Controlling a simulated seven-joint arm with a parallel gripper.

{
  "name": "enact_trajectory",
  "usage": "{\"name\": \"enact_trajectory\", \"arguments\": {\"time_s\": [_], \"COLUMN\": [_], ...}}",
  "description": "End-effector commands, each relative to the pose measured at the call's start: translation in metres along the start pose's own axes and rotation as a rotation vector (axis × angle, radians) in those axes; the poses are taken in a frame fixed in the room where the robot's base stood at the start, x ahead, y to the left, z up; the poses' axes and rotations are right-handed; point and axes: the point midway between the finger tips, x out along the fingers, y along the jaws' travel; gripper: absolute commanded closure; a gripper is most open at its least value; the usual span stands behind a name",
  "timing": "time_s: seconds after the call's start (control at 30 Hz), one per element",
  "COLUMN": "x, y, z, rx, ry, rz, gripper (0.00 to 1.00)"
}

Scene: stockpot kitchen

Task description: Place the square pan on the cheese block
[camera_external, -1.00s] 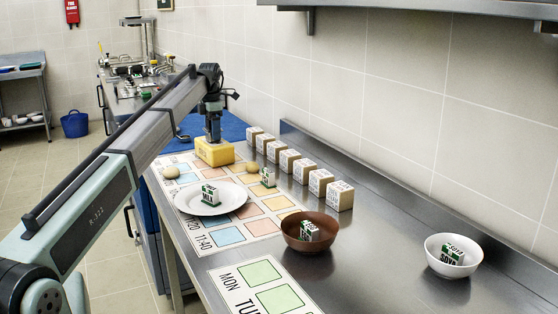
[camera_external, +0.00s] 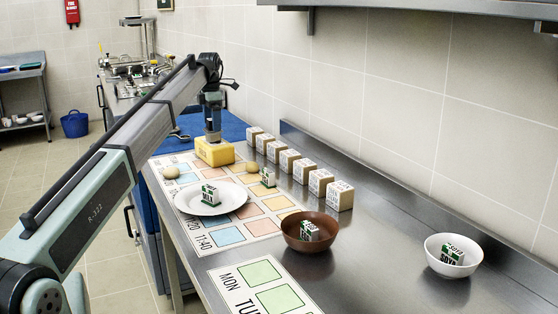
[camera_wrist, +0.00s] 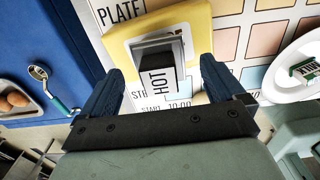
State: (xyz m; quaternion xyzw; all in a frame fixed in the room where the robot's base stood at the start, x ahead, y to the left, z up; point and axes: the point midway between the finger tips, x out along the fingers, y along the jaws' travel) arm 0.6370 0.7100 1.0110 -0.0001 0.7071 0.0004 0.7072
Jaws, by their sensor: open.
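The yellow cheese block (camera_external: 214,153) lies on the printed mat near the far end of the counter. A small dark square piece with a grey rim and a white HOT label, apparently the square pan (camera_wrist: 156,55), appears over the block in the wrist view, where the cheese block (camera_wrist: 193,22) shows around it. In the external view the pan is mostly hidden at the gripper. My gripper (camera_external: 213,128) is above the block, pointing down. Its blue fingers are open on either side of the pan (camera_wrist: 161,66); I see no clear contact.
A white plate (camera_external: 232,203) with a carton, a brown bowl (camera_external: 290,232) and a white bowl (camera_external: 434,258) stand nearer. Several small boxes (camera_external: 290,160) line the wall side. Round buns (camera_external: 249,168) flank the block. A ladle (camera_wrist: 40,76) lies on blue.

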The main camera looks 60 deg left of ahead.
Motion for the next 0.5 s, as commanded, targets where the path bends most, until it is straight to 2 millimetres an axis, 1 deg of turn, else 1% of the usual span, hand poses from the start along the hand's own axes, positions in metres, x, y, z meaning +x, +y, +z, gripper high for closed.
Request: {"name": "enact_trajectory", "arguments": {"time_s": [0.03,0.1,0.3,0.5], "x": [-0.011,-0.025,-0.059,-0.079], "y": [0.001,0.001,0.001,0.001], "z": [0.001,0.001,0.001,0.001], "rx": [0.000,0.000,0.000,0.000], "ry": [-0.001,-0.002,-0.001,0.000], "rz": [0.001,0.002,0.001,0.001], "gripper": [0.04,0.04,0.04,0.04]}}
